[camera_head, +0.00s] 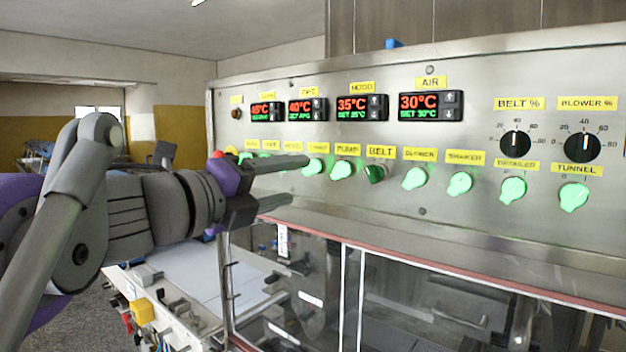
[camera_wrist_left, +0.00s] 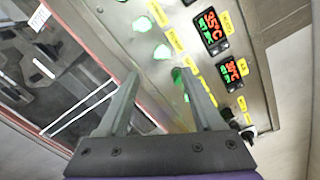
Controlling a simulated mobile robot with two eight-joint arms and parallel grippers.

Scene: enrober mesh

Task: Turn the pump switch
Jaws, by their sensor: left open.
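The pump switch (camera_head: 342,168) is a green-lit knob under the yellow PUMP label (camera_head: 346,149) on the steel panel. In the head view it is just right of my left gripper (camera_head: 298,180). That gripper is open and empty, its two fingers one above the other and pointing at the panel, with the tips left of the knob in the picture. In the left wrist view my left gripper (camera_wrist_left: 159,73) also shows open, with nothing between its fingers. One finger partly covers the row of knobs there, and I cannot clearly pick out the pump switch. My right gripper is out of view.
The belt switch (camera_head: 375,173), dark and unlit, sits close right of the pump switch. More green-lit knobs, such as the tunnel switch (camera_head: 574,195), continue along the row. Red-digit displays (camera_head: 432,106) sit above. A red-edged ledge (camera_head: 450,265) and glass enclosure lie below.

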